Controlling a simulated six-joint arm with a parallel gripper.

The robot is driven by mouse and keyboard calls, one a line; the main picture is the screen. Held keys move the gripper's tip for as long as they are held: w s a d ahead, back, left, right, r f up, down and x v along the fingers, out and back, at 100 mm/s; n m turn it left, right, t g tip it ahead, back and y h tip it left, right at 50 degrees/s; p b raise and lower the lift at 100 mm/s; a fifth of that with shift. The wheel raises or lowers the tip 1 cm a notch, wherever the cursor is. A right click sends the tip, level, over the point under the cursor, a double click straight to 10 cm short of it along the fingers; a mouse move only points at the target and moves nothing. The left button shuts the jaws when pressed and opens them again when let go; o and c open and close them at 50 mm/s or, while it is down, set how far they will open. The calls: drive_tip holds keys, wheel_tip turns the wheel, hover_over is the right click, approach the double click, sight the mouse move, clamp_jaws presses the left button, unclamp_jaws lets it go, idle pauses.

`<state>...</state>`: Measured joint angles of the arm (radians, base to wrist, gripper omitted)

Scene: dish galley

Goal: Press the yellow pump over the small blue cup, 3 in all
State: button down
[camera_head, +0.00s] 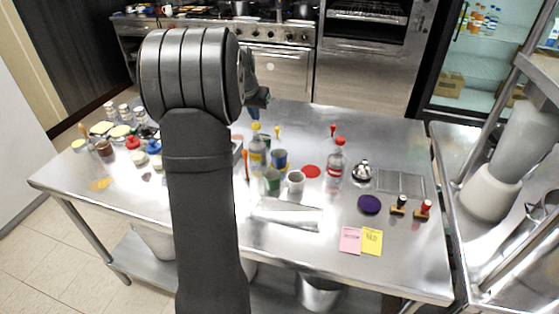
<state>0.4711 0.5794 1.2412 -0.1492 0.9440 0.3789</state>
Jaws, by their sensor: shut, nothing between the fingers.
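A bottle with a yellow top (257,150) stands on the steel table, just right of my arm. A smaller yellow-topped piece (277,131) shows behind and right of it; I cannot tell which yellow top is the pump. A small blue cup (279,160) stands right of the bottle, beside it rather than clearly under a spout. My gripper (256,104) is partly seen beyond the arm's thick joint, above the bottle in the picture. It is shut and empty. Its fingertips are small and mostly hidden, and I cannot tell whether they touch the yellow top.
A green cup (272,181) and a white cup (296,181) stand in front of the blue cup. Jars crowd the left. The front right edge holds pink and yellow notes (371,241).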

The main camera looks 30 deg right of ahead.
drive_tip(key=shift+f, duration=0.1)
drive_tip(key=shift+f, duration=1.35)
drive_tip(key=shift+r, duration=1.4)
drive_tip(key=shift+f, duration=0.15)
drive_tip(key=shift+f, duration=1.25)
drive_tip(key=shift+r, duration=1.4)
drive_tip(key=shift+f, duration=0.1)
